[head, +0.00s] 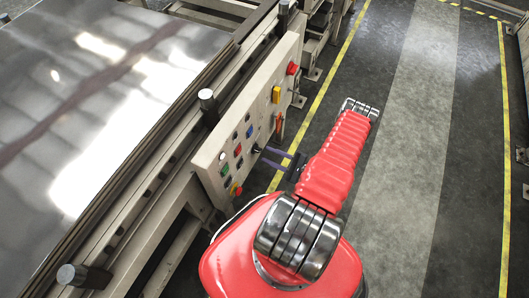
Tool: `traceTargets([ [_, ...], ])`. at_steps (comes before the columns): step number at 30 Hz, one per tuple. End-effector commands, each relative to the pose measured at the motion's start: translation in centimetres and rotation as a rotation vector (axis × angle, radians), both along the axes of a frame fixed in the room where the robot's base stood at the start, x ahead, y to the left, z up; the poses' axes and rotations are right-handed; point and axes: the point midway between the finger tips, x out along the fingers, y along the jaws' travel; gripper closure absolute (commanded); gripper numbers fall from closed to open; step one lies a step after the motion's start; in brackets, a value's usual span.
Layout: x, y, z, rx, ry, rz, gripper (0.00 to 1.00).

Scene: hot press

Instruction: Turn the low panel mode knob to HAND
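The low control panel (208,167) is a long beige box along the side of the press, with several coloured buttons and switches on its face. A small dark knob-like part (257,148) shows on the panel face close to my fingertips. I cannot tell for certain that it is the mode knob, and its pointer and the HAND label are too small to read. My gripper (265,156) is at the panel's right side, with two dark fingers visibly apart and pointing at the face. I see nothing between them. Contact with the panel cannot be made out.
A red button (292,68), a yellow part (276,95) and an orange-red handle (279,124) stick out farther along the panel. A red button on yellow (236,189) sits at its near end. A shiny metal plate (110,75) lies at left. The floor walkway (425,110) at right is clear.

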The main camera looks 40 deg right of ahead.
Motion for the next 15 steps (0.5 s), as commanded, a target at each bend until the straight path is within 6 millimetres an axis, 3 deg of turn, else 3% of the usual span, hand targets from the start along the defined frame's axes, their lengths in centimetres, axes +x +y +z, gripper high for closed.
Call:
traceTargets([
  [6,2.2,0.9,0.0,0.000,-0.001,0.002,0.67],
  [15,3.2,1.1,0.0,0.000,-0.001,-0.001,0.67],
])
